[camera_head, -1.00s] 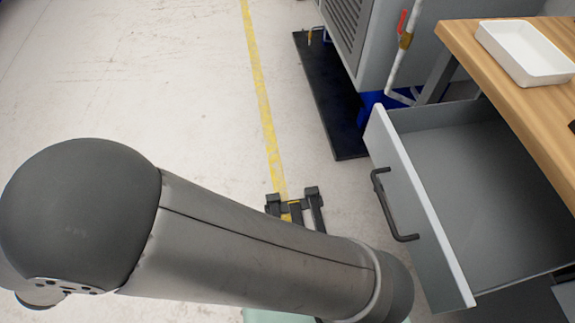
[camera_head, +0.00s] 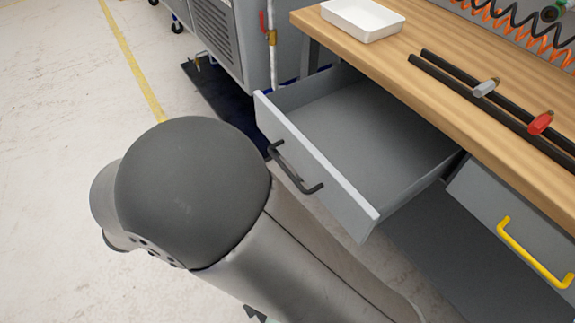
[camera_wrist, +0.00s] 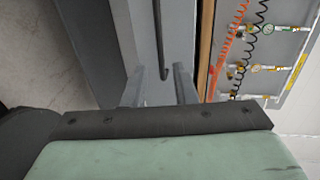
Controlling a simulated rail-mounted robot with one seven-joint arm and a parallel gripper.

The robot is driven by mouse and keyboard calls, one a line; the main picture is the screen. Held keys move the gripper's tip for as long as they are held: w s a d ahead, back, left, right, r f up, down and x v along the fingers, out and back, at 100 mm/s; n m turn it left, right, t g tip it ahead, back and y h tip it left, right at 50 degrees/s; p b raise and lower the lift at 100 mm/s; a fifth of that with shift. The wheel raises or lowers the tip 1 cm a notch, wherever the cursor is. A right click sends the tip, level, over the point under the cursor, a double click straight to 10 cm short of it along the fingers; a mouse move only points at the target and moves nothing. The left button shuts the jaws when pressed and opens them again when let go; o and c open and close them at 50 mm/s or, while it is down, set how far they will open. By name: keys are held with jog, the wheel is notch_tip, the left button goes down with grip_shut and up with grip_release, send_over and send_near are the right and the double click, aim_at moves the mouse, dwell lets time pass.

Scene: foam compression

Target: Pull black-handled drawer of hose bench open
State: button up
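The grey drawer (camera_head: 385,140) with the black handle (camera_head: 294,170) stands pulled out from under the wooden-topped bench (camera_head: 435,95). Its inside looks empty. The black handle is on the drawer's front panel, and no gripper shows on it in the head view. The handle also shows in the wrist view (camera_wrist: 159,40), beyond my gripper (camera_wrist: 160,88). The two fingers are spread apart there, with the handle's near end appearing in line with the gap; I cannot tell the depth between them.
A second drawer with a yellow handle (camera_head: 533,254) is shut at the right. A grey cabinet (camera_head: 222,40) stands behind. The floor at left is clear.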

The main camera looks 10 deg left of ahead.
jog(key=b+x, duration=0.1)
jog(key=x, duration=1.1)
jog(key=shift+w+d+f+b, duration=0.1)
jog(key=shift+w+d+b, duration=0.2)
jog(key=shift+b, duration=0.1)
jog(key=shift+s, duration=0.1)
grip_shut()
